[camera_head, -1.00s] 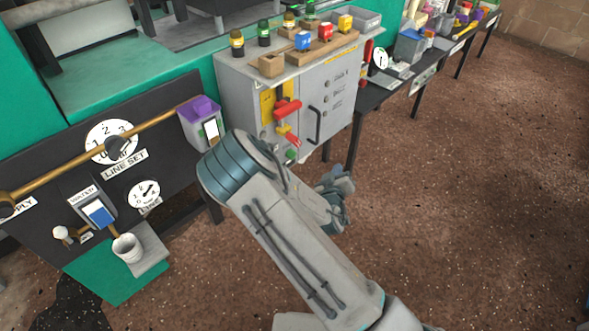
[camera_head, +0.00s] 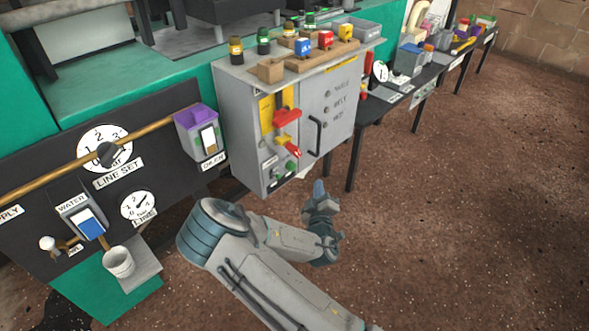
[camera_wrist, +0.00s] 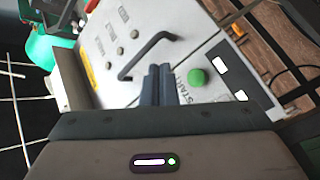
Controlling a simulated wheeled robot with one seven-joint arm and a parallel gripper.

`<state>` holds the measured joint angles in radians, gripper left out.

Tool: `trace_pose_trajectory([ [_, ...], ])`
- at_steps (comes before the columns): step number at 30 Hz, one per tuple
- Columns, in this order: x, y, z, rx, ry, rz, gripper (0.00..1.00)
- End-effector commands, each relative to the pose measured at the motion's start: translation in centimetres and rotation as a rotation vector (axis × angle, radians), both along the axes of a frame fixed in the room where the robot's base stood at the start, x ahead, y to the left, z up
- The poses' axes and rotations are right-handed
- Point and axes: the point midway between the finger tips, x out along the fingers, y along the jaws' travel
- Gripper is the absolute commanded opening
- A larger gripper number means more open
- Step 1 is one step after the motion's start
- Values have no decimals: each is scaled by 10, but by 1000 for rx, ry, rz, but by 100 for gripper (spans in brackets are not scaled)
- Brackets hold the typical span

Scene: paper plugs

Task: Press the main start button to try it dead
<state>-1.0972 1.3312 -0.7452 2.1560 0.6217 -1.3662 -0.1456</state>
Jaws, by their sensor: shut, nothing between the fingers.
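The green start button (camera_wrist: 197,77) sits on the grey cabinet front in the wrist view, beside lettering that reads START. In the head view the green button (camera_head: 291,166) is low on the cabinet (camera_head: 262,140), below the red handle and red tag. My gripper (camera_wrist: 158,72) is shut and empty, its fingertips just left of the button in the wrist view, apart from it as far as I can tell. In the head view my gripper (camera_head: 320,190) is in front of the cabinet's lower right, pointing up toward it.
The cabinet door's dark handle (camera_head: 316,135) sticks out near my gripper, and a red lever (camera_head: 287,117) juts out above the button. A panel with gauges and a purple-topped box (camera_head: 197,116) stands left. Open floor lies to the right.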

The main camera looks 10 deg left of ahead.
Motion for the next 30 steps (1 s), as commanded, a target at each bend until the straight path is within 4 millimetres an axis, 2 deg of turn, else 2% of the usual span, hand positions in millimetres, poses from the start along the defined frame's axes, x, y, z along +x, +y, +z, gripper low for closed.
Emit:
trace_pose_trajectory([
  [9,28,37,0,3,-2,2,0],
  [15,40,51,-1,3,-1,0,0],
  [30,44,57,0,1,1,1,0],
])
